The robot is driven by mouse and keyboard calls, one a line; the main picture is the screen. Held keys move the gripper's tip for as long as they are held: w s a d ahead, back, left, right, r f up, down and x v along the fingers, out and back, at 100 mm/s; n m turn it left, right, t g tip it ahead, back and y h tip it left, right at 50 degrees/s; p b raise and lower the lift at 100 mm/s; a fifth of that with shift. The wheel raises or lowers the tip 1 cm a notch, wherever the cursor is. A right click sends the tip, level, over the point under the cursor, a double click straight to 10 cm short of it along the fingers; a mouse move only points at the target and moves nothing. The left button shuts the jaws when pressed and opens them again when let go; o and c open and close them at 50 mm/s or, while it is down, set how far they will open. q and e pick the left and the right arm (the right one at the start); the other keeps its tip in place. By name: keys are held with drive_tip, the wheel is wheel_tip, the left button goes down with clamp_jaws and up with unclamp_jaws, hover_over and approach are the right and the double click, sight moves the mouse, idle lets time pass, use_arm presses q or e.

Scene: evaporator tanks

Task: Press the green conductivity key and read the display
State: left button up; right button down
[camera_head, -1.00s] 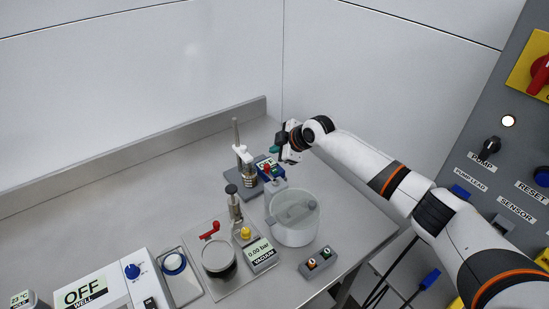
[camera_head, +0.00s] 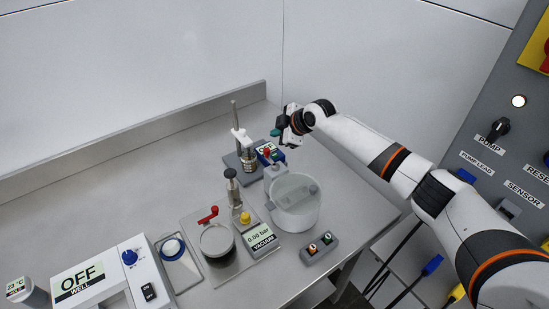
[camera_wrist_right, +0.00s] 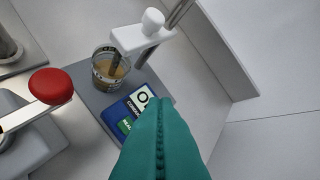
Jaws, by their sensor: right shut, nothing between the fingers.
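A green key (camera_wrist_right: 124,126) shows below the display, partly hidden by my fingers. My right gripper (camera_head: 276,132) has teal fingers, pressed together and empty, close above the meter. In the right wrist view the shut fingers (camera_wrist_right: 163,140) overlap the meter's right part. I cannot tell whether they touch it. My left gripper is not in view.
A red knob on an arm (camera_wrist_right: 50,86) stands close left of the fingers. A glass beaker (camera_wrist_right: 110,65) sits under the white clamp (camera_wrist_right: 143,36). A large clear pot (camera_head: 294,208) stands in front of the meter. The bench's left back (camera_head: 110,185) is clear.

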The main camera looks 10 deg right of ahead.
sight(275, 155)
wheel_tip(275, 155, down, 6)
drive_tip(key=b, duration=0.4)
drive_tip(key=shift+f, duration=0.1)
idle(1.7)
drive_tip(key=shift+f+b, duration=0.35)
drive_tip(key=shift+f, duration=0.05)
